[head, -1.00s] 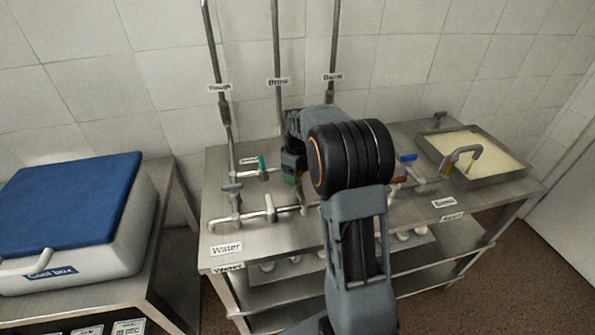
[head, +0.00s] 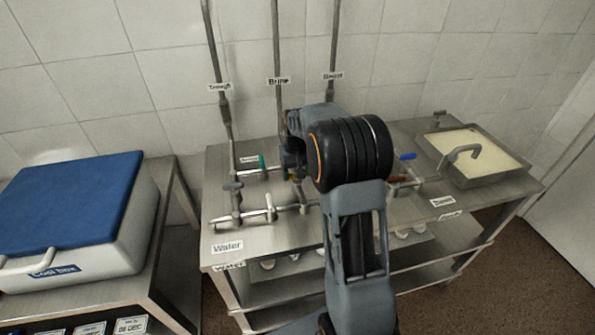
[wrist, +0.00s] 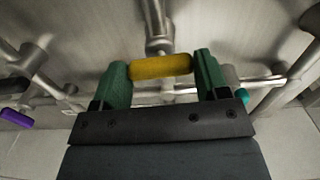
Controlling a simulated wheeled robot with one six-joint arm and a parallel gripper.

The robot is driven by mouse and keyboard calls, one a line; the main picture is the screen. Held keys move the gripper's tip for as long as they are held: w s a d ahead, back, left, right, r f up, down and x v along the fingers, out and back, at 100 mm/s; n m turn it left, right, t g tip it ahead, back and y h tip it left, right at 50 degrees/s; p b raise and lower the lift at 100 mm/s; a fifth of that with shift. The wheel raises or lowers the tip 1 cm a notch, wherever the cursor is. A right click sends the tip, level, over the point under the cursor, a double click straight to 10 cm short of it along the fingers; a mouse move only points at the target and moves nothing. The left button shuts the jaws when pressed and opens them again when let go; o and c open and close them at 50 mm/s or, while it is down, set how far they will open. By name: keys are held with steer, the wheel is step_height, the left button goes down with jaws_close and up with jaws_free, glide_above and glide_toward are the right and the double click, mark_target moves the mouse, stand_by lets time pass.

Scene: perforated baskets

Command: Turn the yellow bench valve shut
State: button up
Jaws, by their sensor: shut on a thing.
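The yellow bench valve (wrist: 162,67) shows in the wrist view as a yellow handle across a metal stem. My gripper (wrist: 162,75) has its two green fingers at the two ends of the handle and is shut on it. In the head view my gripper (head: 292,172) is over the pipework on the steel bench, and my arm hides most of it.
A tray of pale liquid (head: 483,182) sits at the bench's right end. A blue-lidded cool box (head: 70,200) stands on the left table.

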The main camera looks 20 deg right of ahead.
steer(key=shift+m, duration=0.4)
steer(key=o, duration=0.9)
steer(key=shift+o, duration=0.2)
step_height(320, 180, up, 14)
steer(key=shift+f, duration=0.1)
stand_by(0.5)
